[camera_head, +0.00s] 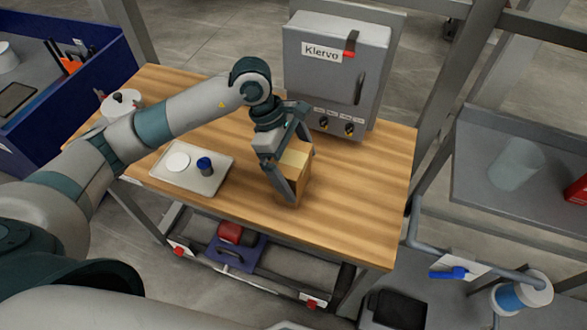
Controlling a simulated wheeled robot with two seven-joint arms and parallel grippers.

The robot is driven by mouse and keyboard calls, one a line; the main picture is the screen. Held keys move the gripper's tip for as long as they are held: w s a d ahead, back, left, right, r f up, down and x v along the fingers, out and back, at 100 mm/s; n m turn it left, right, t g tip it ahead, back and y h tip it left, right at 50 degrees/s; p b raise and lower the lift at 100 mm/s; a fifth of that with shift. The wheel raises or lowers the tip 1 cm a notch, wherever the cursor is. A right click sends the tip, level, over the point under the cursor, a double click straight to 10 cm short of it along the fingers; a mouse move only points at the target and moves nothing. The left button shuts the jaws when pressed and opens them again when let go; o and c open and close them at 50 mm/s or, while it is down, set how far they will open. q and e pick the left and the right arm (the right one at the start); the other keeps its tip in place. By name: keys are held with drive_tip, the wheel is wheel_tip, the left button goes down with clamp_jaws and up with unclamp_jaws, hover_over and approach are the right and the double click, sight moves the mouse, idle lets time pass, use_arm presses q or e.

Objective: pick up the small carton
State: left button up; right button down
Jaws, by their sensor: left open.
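The small carton (297,167) is a tan box standing on the wooden table (365,200), near its middle. My left gripper (294,160) reaches down over it from the upper left. Its fingers are apart, one on the near left side of the carton and the other toward its far right side. Whether the fingers touch the carton cannot be told. Part of the carton is hidden behind the near finger. My right gripper does not show.
A grey control box marked Klervo (335,65) stands behind the carton. A pale tray (210,179) with a white disc and a blue-capped vial (204,166) lies to the left. A white lidded pot (121,103) sits at the back left. The table's right side is clear.

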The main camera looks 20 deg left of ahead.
use_arm(q)
drive_tip(key=shift+d+f, duration=0.25)
drive_tip(key=shift+f, duration=0.25)
drive_tip(key=shift+r, duration=0.1)
drive_tip(key=c, duration=1.2)
drive_tip(key=shift+o, duration=0.2)
drive_tip(key=shift+r, duration=0.1)
